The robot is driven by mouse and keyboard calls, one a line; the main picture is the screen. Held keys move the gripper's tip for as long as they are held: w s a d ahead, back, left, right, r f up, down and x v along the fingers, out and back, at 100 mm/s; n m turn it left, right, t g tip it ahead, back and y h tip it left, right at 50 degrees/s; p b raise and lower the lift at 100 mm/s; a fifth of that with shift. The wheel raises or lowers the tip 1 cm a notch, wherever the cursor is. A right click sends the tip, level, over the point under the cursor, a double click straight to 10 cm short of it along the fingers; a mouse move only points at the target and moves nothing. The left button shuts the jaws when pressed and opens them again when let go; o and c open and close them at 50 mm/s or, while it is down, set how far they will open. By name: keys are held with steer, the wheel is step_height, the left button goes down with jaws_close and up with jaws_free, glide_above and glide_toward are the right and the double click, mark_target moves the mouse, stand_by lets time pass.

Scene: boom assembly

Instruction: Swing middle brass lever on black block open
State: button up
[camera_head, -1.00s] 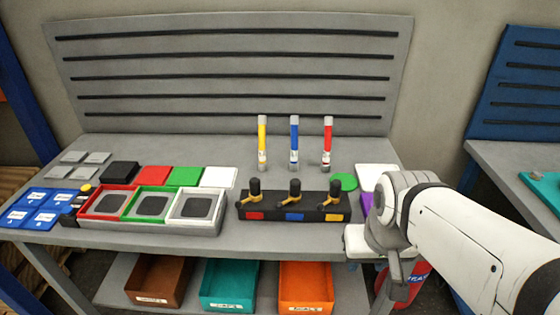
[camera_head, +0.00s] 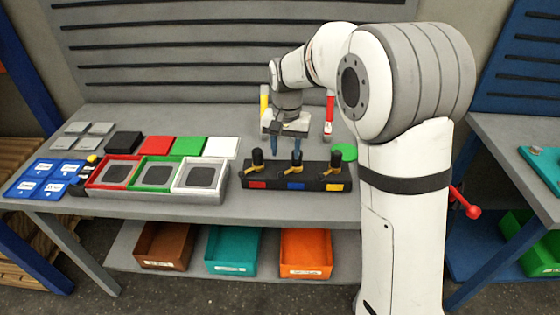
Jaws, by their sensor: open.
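The black block (camera_head: 270,184) sits near the table's front edge, with red, blue and yellow labels on its front. Three brass levers with black posts stand along its top. The middle brass lever (camera_head: 291,167) is above the blue label and points forward and to the left. My gripper (camera_head: 286,147) hangs over the block, pointing down, with its two fingers apart and nothing seen between them. The fingertips are just above and behind the middle lever; I cannot tell whether they touch it. The blue tube behind is hidden by my gripper.
Yellow (camera_head: 264,103) and red (camera_head: 329,115) tubes stand upright behind the block. A white-framed tray (camera_head: 204,189) is close on the left. A green disc (camera_head: 344,152) lies to the right, beside my arm. Bins, including a teal one (camera_head: 231,250), sit on the lower shelf.

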mark_target(281, 172)
steer(key=shift+w+a+f, duration=0.3)
steer(key=shift+w+a, duration=0.05)
steer(key=shift+a, duration=0.1)
steer(key=shift+a+f, duration=0.1)
steer(key=shift+f, duration=0.2)
step_height(281, 172, down, 7)
steer(key=shift+f+p, duration=0.15)
steer(key=shift+p, duration=0.2)
jaws_close()
steer(key=shift+a, duration=0.2)
steer(key=shift+d, duration=0.15)
